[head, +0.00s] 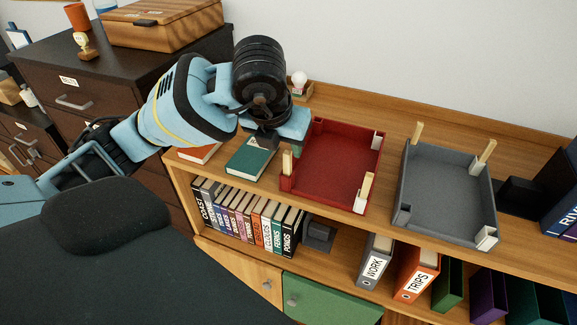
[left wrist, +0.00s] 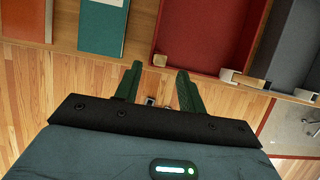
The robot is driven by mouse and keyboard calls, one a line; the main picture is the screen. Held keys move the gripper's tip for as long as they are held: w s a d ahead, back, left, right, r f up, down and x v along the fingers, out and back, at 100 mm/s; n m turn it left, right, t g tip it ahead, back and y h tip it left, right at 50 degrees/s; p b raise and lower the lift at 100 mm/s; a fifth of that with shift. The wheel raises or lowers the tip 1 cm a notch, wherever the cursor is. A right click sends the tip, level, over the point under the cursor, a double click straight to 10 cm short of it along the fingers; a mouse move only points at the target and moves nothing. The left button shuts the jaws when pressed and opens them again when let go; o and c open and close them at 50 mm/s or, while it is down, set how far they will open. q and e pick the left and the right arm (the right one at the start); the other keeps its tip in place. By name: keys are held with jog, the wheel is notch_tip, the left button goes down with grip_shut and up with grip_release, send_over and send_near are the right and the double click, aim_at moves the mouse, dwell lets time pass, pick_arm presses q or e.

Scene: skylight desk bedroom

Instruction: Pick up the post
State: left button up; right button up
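Light wooden posts stand at corners of two trays on the wooden shelf top. The red tray (head: 330,165) has one post (head: 287,163) at its near left corner and another (head: 366,188) at its near right corner. The grey tray (head: 450,190) has two posts (head: 417,133) along its far side. My left gripper (head: 297,148) is above the red tray's left side, close to the near left post. In the left wrist view its fingers (left wrist: 159,80) are open and empty; that post (left wrist: 160,60) shows end-on beyond and between the tips. My right gripper is not in view.
A green book (head: 250,158) and an orange book lie left of the red tray. Upright books and binders (head: 415,270) fill the shelf below. A dark dresser (head: 110,80) with a wooden case stands at the left. A small white-topped object (head: 300,82) is behind my gripper.

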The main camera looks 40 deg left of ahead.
aim_at(287, 153)
pick_arm(q)
jog(key=shift+x, duration=3.75)
jog(key=shift+c, duration=0.4)
grip_shut()
